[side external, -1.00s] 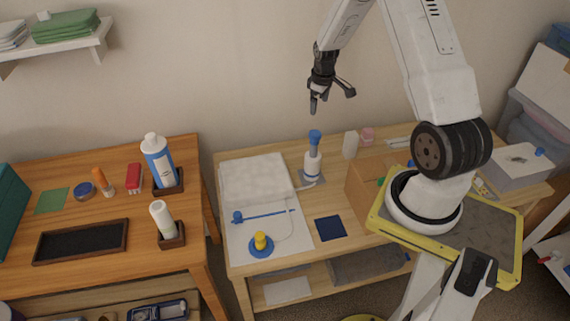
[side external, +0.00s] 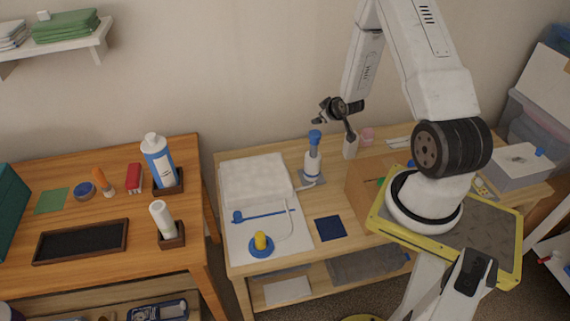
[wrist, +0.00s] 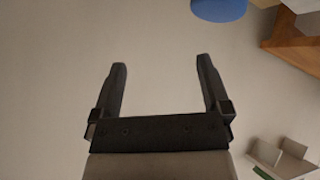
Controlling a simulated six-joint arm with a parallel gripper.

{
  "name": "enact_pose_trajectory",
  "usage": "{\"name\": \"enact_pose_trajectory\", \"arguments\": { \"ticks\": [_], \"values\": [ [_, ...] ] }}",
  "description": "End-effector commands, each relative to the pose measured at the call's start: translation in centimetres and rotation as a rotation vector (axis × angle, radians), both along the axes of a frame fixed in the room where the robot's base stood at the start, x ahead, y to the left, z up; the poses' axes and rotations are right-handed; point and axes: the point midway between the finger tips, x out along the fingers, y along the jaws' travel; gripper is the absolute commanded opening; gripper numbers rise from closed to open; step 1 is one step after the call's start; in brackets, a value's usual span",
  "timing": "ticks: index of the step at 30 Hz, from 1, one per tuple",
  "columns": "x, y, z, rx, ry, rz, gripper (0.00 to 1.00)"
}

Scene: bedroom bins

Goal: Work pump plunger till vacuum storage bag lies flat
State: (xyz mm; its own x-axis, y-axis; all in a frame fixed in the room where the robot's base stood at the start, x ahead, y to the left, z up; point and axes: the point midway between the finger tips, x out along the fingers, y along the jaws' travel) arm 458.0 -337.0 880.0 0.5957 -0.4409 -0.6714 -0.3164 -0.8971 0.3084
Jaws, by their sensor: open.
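The vacuum storage bag (side external: 256,172) lies on the middle table, with a puffy, raised white part at the back and a flatter front. A blue strip (side external: 265,215) crosses it, and a yellow cap on a blue ring (side external: 261,241) is at its front. The pump (side external: 312,165) stands upright right of the bag, with its blue plunger handle (side external: 315,137) on top. A pale hose (side external: 292,217) runs near it and over the bag. My gripper (side external: 333,129) is open and empty, tilted, above and right of the handle. It also shows in the wrist view (wrist: 161,65), with a cut-off blue thing at the top edge.
A dark blue square (side external: 330,228) lies in front. The left table (side external: 110,265) holds bottles and a black tray (side external: 82,242).

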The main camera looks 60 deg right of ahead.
Motion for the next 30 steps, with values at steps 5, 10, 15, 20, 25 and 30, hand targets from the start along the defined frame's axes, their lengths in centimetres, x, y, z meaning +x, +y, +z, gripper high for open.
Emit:
{"name": "enact_pose_trajectory", "arguments": {
  "ticks": [5, 10, 15, 20, 25, 30],
  "values": [
    [-0.7, 1.0, 0.4, -0.028, -0.144, -0.010, 0.98],
    [-1.4, 2.1, 1.3, -0.047, -0.294, -0.019, 0.98],
    [-2.3, 3.4, 2.7, -0.057, -0.448, -0.027, 0.98],
    [-3.4, 4.7, 4.2, -0.059, -0.592, -0.035, 0.98],
    [-4.4, 5.9, 5.7, -0.056, -0.715, -0.043, 0.98],
    [-5.5, 6.8, 7.0, -0.053, -0.818, -0.052, 0.98]
  ]
}}
